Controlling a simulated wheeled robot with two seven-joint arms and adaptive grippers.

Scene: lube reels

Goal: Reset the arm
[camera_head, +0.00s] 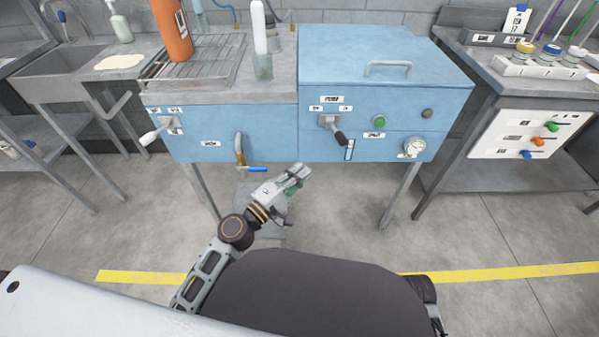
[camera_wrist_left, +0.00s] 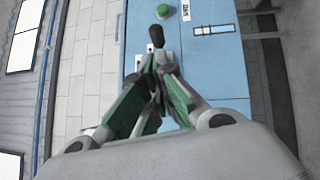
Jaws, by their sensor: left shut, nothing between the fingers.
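My left arm comes in from the lower left in the head view. Its left gripper (camera_head: 301,172) is in the air in front of the blue machine (camera_head: 222,117), below the black-knobbed lever (camera_head: 341,138). The fingers are together with nothing between them. In the left wrist view the closed green-padded fingertips (camera_wrist_left: 151,64) point toward the black lever handle (camera_wrist_left: 156,36), which shows just past them. I cannot tell the exact gap there. My right gripper is not in view.
The machine front carries a green button (camera_head: 379,122), a gauge (camera_head: 413,147), a white-handled lever (camera_head: 152,137) and a blue-handled tap (camera_head: 257,169). A sink (camera_head: 62,72) is at left. A bench (camera_head: 537,80) with capped containers is at right. Floor with a yellow line (camera_head: 500,273) is open.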

